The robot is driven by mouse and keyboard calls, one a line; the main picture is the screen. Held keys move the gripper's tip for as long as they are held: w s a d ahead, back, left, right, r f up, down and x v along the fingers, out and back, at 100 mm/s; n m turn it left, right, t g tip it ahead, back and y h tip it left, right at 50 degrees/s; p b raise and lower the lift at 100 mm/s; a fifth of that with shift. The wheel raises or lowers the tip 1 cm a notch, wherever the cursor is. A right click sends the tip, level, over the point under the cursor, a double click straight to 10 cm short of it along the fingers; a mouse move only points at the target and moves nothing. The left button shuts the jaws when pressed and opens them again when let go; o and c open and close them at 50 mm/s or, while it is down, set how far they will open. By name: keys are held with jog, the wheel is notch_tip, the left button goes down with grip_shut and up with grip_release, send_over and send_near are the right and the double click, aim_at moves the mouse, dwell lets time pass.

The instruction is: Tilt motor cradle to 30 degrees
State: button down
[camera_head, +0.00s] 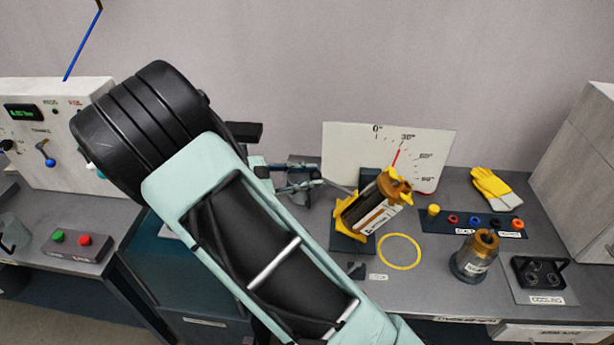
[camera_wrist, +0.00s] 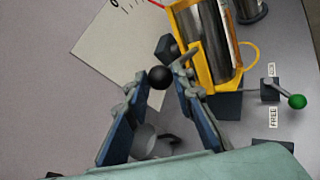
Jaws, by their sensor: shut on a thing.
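The yellow motor cradle (camera_head: 346,222) stands tilted on its dark base and holds a brown and silver motor (camera_head: 378,208). It also shows in the wrist view (camera_wrist: 203,78). Behind it is a white angle board (camera_head: 345,150) marked from 0° upward; its red needle (camera_head: 395,157) points close to the 30° mark. My gripper (camera_head: 322,184) is left of the cradle. In the wrist view my gripper (camera_wrist: 162,80) is closed around a black ball knob (camera_wrist: 160,77) between its fingertips. The knob's link to the cradle is hidden. A green-knobbed lever (camera_wrist: 296,101) stands beside a FREE label.
A yellow ring (camera_head: 400,251) lies right of the cradle. A metal pot with a copper top (camera_head: 473,262), a rack of coloured parts (camera_head: 472,222), yellow gloves (camera_head: 494,188) and a black cooling unit (camera_head: 540,272) stand farther right. A control panel (camera_head: 55,140) is at the left.

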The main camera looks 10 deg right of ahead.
jog(key=shift+d+r, duration=0.1)
jog(key=shift+r, duration=0.1)
jog(key=c, duration=1.7)
grip_release()
jog(key=shift+f, duration=0.1)
jog(key=shift+o, duration=0.2)
jog(key=v, duration=1.2)
